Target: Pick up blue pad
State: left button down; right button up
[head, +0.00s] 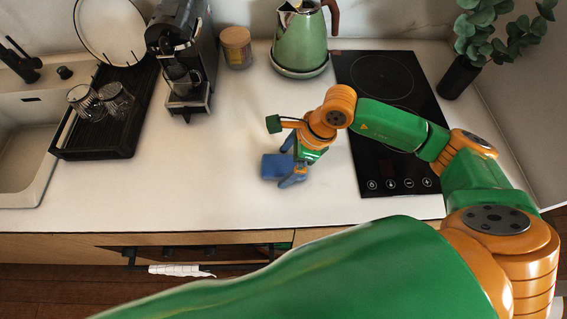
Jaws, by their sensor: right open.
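The blue pad (275,168) is a small blue block on the white counter, left of the cooktop and near the front edge. My right gripper (286,163) is at the pad's right side, with its blue-grey fingers open. One finger is near the pad's upper right and the other near its lower right. I cannot tell whether the fingers touch the pad. My left gripper does not show.
A black cooktop (385,123) lies right of the pad, with a green kettle (301,42) behind. A coffee machine (184,62), jar (236,46) and dish rack (107,128) stand left. The counter (190,170) left of the pad is clear.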

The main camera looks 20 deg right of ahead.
jog(key=shift+s, duration=0.1)
jog(key=shift+f+b, duration=0.25)
jog(key=shift+b, duration=0.2)
